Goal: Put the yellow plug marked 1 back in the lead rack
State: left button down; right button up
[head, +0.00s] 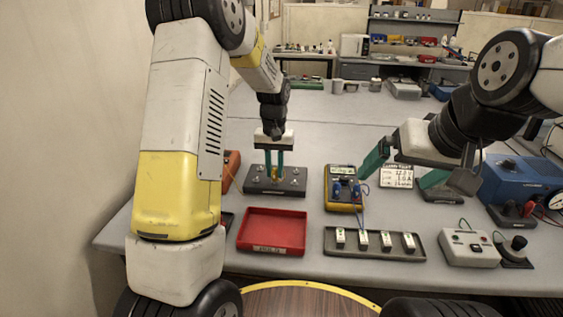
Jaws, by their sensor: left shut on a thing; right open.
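My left gripper (275,171) points down over a dark block (262,189) with several small fittings on its top. It is shut on a small yellow piece (275,174) that looks like the yellow plug. Its number is too small to read, and the fingers partly hide it. I cannot tell whether the plug is seated in the block or just above it. The block may be the lead rack, but its label cannot be read.
A yellow multimeter (343,188) with blue plugs stands right of the dark block. A red tray (272,231) and a grey tray (415,255) of white pieces lie in front. A blue power unit (520,180) and a switch box (468,248) are at right.

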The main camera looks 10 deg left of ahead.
aim_at(275, 168)
pick_arm(q)
jog(key=shift+f, duration=0.25)
jog(key=c, duration=1.2)
grip_release()
notch_tip(275, 168, up, 7)
jog(key=shift+r, duration=0.4)
